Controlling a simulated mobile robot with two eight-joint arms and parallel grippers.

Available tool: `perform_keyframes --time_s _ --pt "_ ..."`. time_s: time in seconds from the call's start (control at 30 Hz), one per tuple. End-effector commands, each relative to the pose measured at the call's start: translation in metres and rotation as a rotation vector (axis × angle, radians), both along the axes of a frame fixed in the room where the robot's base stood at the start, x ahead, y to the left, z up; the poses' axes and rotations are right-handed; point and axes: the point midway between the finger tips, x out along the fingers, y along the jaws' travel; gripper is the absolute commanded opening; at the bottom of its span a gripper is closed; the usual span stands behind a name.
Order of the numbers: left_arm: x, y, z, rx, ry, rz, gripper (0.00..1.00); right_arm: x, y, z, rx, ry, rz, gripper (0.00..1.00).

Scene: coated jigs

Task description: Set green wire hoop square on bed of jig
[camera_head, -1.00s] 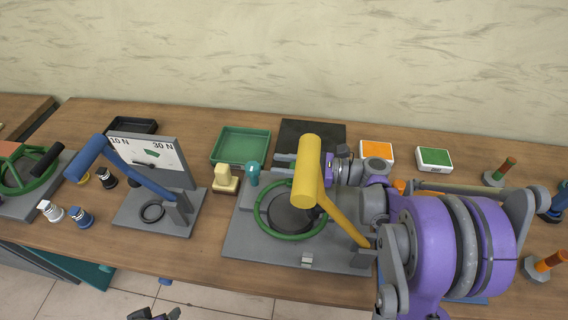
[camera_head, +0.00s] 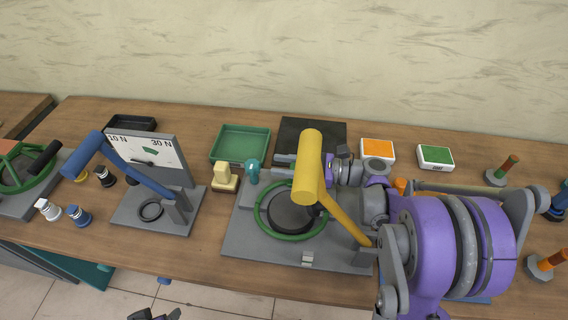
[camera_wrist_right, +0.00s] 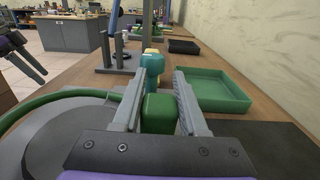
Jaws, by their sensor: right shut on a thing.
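The green wire hoop (camera_head: 290,237) lies around a dark round pad on the grey bed of the jig (camera_head: 245,250). It looks about level; I cannot tell whether it touches the bed. The yellow-handled lever (camera_head: 307,168) of the jig stands raised and hides part of the hoop. My right gripper (camera_head: 284,161) reaches over the jig's back edge. In the right wrist view its fingers (camera_wrist_right: 157,108) are shut on the hoop's green block (camera_wrist_right: 158,114). A dark part at the bottom edge, seemingly my left gripper (camera_head: 153,315), is mostly cut off.
A green tray (camera_head: 240,157), a cream stamp-like piece (camera_head: 225,179) and a teal knob (camera_head: 252,172) stand left of the gripper. A blue-handled force gauge (camera_head: 150,155) stands further left. Orange (camera_head: 377,149) and green (camera_head: 435,156) topped boxes sit behind right.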

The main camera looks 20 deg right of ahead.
Motion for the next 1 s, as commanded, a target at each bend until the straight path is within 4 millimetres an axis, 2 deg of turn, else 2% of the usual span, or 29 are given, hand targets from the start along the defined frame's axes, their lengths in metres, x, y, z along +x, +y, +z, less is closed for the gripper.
perform_keyframes --time_s 0.03,0.07,0.2,0.27,0.63,0.77,1.0 --pt "0.0 0.0 -0.002 0.0 0.0 0.0 0.72 0.0 0.0 -0.001 0.001 0.0 0.0 0.0" --pt "0.0 0.0 -0.002 0.0 0.0 0.0 0.72 0.0 0.0 -0.001 0.001 -0.001 0.0 0.44" --pt "0.0 0.0 -0.001 0.0 0.0 0.0 0.72 0.0 0.0 -0.001 0.001 -0.001 0.0 0.69" --pt "0.0 0.0 -0.001 0.0 0.0 0.0 0.72 0.0 0.0 -0.001 0.001 -0.001 0.0 0.77" --pt "0.0 0.0 -0.001 0.0 0.0 0.0 0.72 -0.003 -0.006 -0.001 -0.001 0.001 -0.001 0.77" --pt "0.0 0.0 -0.001 0.0 0.0 0.0 0.72 -0.013 -0.023 -0.001 -0.001 0.0 -0.005 0.77" --pt "0.0 0.0 -0.001 0.0 0.0 0.0 0.72 -0.039 -0.065 -0.001 0.0 0.0 -0.004 0.77"
